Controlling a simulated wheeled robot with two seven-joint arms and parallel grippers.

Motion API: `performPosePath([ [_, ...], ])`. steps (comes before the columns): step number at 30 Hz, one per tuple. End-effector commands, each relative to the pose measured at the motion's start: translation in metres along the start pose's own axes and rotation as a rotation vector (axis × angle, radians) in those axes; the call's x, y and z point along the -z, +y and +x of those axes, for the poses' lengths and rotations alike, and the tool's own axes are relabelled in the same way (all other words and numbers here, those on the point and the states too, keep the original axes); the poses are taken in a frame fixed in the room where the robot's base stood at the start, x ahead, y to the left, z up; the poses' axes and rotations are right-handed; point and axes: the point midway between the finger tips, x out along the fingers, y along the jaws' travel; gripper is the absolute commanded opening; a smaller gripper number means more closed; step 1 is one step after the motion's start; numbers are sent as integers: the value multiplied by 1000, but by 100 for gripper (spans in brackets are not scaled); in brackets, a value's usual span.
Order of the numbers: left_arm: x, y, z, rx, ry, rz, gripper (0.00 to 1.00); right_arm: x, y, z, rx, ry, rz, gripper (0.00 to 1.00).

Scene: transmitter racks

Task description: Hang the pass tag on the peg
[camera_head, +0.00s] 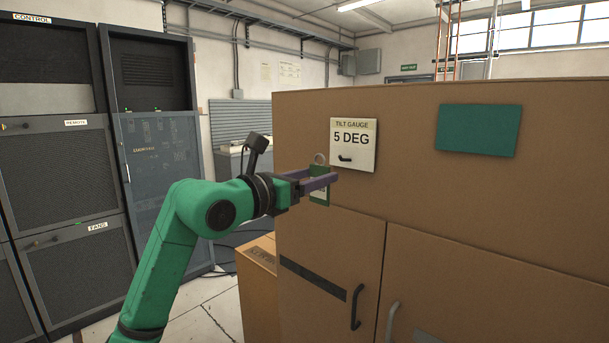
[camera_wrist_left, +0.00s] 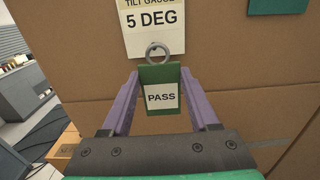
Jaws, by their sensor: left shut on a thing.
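The pass tag is green with a white PASS label and a metal ring on top. It shows in the left wrist view (camera_wrist_left: 160,92) and, partly covered by a finger, in the head view (camera_head: 319,197). My left gripper (camera_head: 328,182) is shut on the tag, which hangs upright between its purple fingers in the left wrist view (camera_wrist_left: 158,100). The peg (camera_head: 346,158) is a short dark piece on the white TILT GAUGE 5 DEG card (camera_head: 354,137). In the head view the tag is below and left of the peg, apart from it.
A blank green plate (camera_head: 478,130) is to the card's right. A cardboard box (camera_head: 258,285) stands left of the cabinet. Dark racks (camera_head: 55,160) stand at the left.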

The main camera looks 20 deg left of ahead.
Motion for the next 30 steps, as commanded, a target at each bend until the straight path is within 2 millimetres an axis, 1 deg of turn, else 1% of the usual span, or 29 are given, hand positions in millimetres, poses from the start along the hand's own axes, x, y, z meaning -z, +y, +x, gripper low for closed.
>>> performPosePath([
  [1,-2,0,4,0,1,-1,9,0,2,-5,-2,0,0,96],
  [5,-1,0,14,0,2,0,9,4,2,-10,-2,6,0,96],
  [10,-2,0,27,-1,2,-1,9,14,-6,-16,8,22,2,96],
  [15,-1,0,37,-1,2,-1,9,16,-12,-20,16,24,3,96],
  [21,0,0,43,-1,1,1,9,16,-11,-22,16,24,2,96],
  [30,1,0,42,-2,1,4,9,14,-6,-22,10,21,-1,96],
])
